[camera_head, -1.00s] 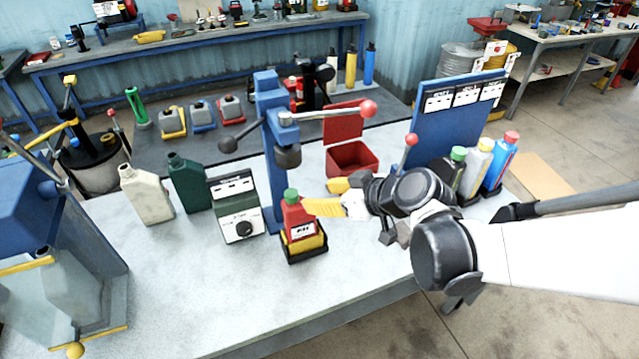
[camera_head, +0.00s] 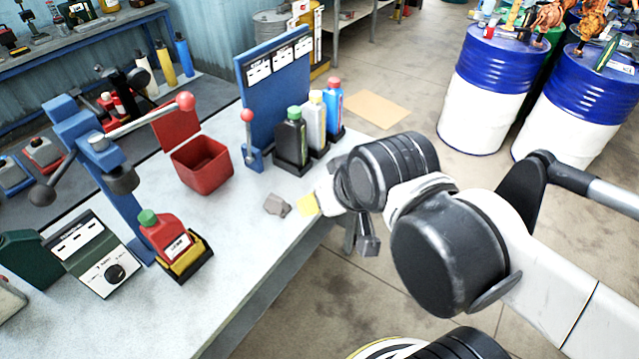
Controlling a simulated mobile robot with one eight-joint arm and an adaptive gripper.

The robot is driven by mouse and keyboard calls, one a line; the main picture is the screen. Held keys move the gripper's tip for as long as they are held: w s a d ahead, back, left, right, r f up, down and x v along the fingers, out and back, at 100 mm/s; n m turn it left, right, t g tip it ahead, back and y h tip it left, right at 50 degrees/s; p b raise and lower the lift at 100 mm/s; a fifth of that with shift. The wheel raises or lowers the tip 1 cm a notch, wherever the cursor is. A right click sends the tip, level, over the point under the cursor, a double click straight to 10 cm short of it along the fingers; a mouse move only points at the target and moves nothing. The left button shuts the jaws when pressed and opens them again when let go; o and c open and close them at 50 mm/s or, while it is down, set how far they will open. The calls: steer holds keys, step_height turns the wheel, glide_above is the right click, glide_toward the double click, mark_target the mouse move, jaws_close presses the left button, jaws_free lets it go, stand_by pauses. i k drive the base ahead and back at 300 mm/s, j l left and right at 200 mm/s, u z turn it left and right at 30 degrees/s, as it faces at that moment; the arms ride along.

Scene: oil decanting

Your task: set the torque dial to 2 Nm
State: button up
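The torque dial (camera_head: 115,273) is a black knob on the light front face of a dark green box (camera_head: 92,253) at the left of the bench. The scale marks around the knob are too small to read. My gripper (camera_head: 302,206) is over the right part of the bench, well to the right of the dial and apart from it. Its yellow fingertip shows near a small grey piece (camera_head: 276,204). The wrist hides most of the gripper, so its opening cannot be told.
A red bottle with green cap (camera_head: 165,236) stands in a yellow-black holder between dial and gripper. A blue press (camera_head: 95,165) with a lever rises behind. A red open box (camera_head: 203,165) and several bottles (camera_head: 292,140) stand farther back. The front bench is clear.

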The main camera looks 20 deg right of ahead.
mark_target(114, 274)
steer(key=u, duration=1.35)
